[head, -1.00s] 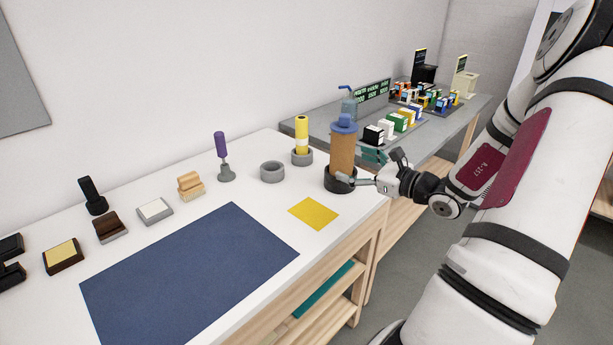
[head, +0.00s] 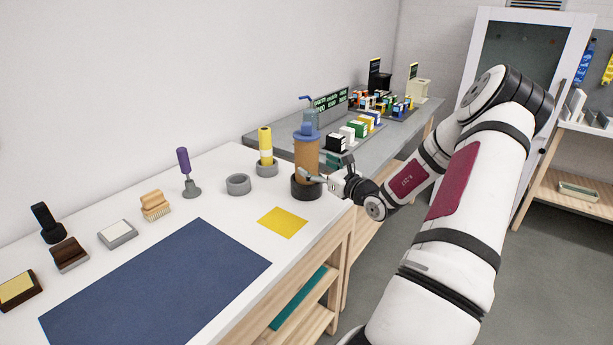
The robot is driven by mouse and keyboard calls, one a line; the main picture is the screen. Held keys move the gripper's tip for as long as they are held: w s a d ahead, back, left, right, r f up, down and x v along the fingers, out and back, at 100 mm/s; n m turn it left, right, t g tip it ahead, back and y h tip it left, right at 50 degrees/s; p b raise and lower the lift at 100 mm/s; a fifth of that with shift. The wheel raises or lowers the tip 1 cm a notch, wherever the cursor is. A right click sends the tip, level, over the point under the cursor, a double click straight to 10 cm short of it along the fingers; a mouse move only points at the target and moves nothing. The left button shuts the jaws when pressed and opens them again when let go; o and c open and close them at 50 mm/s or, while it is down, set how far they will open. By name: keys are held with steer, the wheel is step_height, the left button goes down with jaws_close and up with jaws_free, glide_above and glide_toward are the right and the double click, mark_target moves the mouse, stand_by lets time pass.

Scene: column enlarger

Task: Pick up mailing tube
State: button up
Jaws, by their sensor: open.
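The mailing tube (head: 307,157) is a brown cylinder with a blue cap (head: 306,131). It stands upright in a round black holder (head: 306,188) near the right end of the white table. My gripper (head: 321,168) is open at the tube's right side, low down near the holder. One finger reaches in front of the tube's lower part. I cannot tell whether it touches the tube, and the other finger is hard to make out.
A clear bottle with a straw (head: 310,115) and several small boxes stand behind on the grey counter (head: 265,138).

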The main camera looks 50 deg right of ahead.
mark_target(313, 165)
steer(key=w, duration=0.3)
steer(key=w+d, duration=0.1)
steer(key=w, duration=0.1)
steer(key=shift+f, duration=0.15)
steer(key=shift+s, duration=0.1)
steer(key=shift+c, duration=0.6)
jaws_close()
